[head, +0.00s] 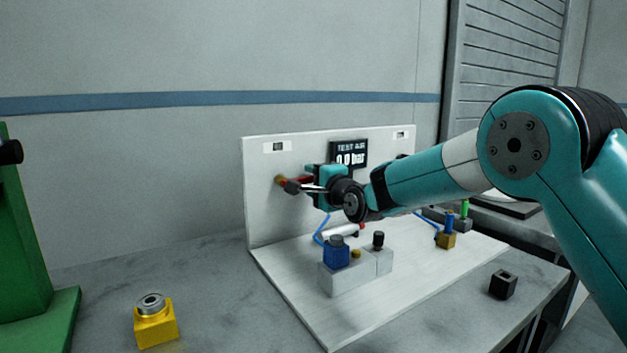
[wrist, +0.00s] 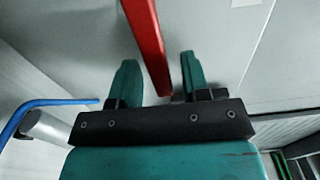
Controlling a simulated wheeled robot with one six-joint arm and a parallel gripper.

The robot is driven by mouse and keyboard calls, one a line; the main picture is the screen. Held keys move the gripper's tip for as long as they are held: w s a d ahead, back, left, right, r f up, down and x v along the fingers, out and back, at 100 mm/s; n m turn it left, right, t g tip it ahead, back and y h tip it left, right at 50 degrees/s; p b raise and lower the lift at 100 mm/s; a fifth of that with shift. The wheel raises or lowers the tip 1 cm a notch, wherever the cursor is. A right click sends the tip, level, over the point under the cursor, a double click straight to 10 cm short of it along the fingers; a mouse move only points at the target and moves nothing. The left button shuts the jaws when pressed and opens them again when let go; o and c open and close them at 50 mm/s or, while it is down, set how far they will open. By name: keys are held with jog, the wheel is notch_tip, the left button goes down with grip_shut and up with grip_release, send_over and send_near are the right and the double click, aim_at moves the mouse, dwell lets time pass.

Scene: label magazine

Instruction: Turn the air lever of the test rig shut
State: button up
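The red air lever (head: 301,180) shows in the head view on the upright white panel of the test rig (head: 262,205). It runs roughly level to the right from a brass fitting (head: 280,180), partly hidden by my gripper (head: 292,187). In the wrist view the lever (wrist: 146,40) is a long red bar whose end lies between the two teal fingers of my gripper (wrist: 159,72). The fingers are apart, with gaps to the bar on both sides. A dark display (head: 349,147) on the panel reads TEST AIR and seems to show 0.0 bar.
A blue hose (wrist: 45,104) runs close to my gripper. A yellow block (head: 156,328) and a black block (head: 503,284) lie on the bench.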

jog(key=b+v, duration=0.2)
jog(key=v, duration=1.5)
jog(key=shift+s, duration=0.15)
jog(key=shift+d, duration=0.15)
jog(key=s+d+f+n+g+h, duration=0.1)
jog(key=s+d+f+n+g, duration=0.15)
jog(key=s+n+g, duration=0.55)
jog(key=s+d+f+n+g+h, duration=0.1)
jog(key=s+f+n+g+h, duration=0.2)
jog(key=s, duration=1)
jog(key=s+d+f+n+g, duration=0.1)
jog(key=s+f+n+g, duration=0.25)
jog(key=s+n, duration=0.5)
jog(key=s+r+h+p, duration=0.1)
jog(key=s+r+p, duration=0.2)
jog(key=r+p, duration=1.3)
jog(key=shift+s+d+r+g+p, duration=0.15)
jog(key=shift+d+r+g+p, duration=0.3)
jog(key=shift+d+r, duration=0.1)
jog(key=shift+m, duration=0.25)
